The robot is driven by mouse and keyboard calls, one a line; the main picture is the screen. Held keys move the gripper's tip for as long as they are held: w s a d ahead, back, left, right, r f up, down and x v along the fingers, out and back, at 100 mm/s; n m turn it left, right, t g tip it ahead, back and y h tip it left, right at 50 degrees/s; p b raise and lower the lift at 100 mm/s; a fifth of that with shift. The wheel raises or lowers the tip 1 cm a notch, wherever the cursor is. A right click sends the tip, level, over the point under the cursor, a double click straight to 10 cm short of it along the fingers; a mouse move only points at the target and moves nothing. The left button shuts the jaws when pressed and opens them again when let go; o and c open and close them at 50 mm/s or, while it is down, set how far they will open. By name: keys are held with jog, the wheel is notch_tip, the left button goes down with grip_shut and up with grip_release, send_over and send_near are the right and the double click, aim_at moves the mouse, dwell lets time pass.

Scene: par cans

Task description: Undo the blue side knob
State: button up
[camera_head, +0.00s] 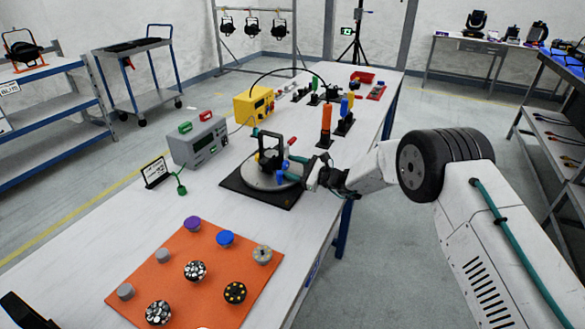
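A dark par can (268,158) with a black yoke stands on a round grey turntable (255,180) set on a black square base (258,199). My gripper (291,173) reaches in from the right, with teal finger parts close around the blue knob. Whether the fingers touch or grip the knob is too small to tell. The gripper hides part of the fixture's right side.
An orange mat (180,262) with several round pieces lies in front. A grey instrument box (198,143) and a small sign (155,173) stand left of the turntable. A yellow box (254,105) and upright orange tool (326,124) stand behind. Bare tabletop lies between mat and base.

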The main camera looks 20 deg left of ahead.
jog(key=shift+s+d, duration=0.2)
jog(key=shift+d, duration=1.75)
jog(key=shift+s+d, duration=0.15)
jog(key=shift+d, duration=1.8)
jog(key=shift+r, duration=0.1)
